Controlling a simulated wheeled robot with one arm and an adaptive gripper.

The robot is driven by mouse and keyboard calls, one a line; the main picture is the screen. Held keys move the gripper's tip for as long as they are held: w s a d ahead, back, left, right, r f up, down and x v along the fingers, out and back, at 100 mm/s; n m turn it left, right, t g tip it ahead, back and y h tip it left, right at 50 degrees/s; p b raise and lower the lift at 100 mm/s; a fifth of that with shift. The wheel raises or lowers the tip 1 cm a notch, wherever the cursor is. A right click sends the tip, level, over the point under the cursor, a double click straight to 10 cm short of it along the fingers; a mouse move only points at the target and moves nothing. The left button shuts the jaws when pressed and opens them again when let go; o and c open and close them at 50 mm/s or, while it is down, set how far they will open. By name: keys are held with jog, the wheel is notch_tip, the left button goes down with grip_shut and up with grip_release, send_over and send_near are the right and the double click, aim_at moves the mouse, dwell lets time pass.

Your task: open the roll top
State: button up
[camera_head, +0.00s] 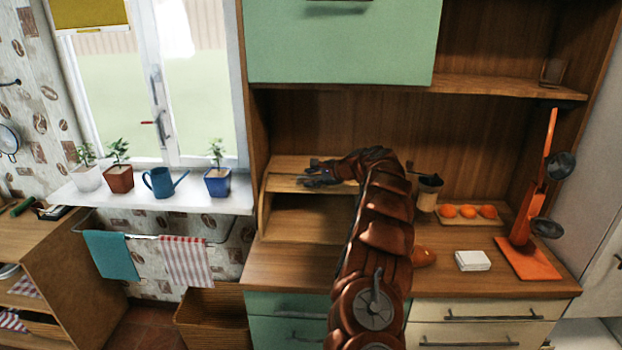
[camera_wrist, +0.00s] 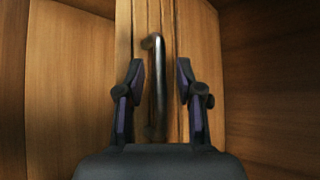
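The wooden roll-top box (camera_head: 264,222) stands on the counter in the head view, left of my arm. Its front shows a dark recess below a raised wooden edge, so the roll top (camera_head: 285,184) looks at least largely up. In the wrist view a metal bar handle (camera_wrist: 159,72) is fixed to a narrow wooden strip. My gripper (camera_wrist: 160,78) is open, its fingers on either side of the handle with gaps showing. In the head view my gripper (camera_head: 318,176) is at the box's upper front edge. My arm hides the box's right side.
A green cupboard (camera_head: 345,42) hangs above. The counter front (camera_head: 290,268) left of my arm is clear.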

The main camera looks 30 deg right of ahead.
jog(key=v, duration=1.2)
jog(key=shift+a+r, duration=0.1)
jog(key=shift+a, duration=0.05)
dwell(0.6)
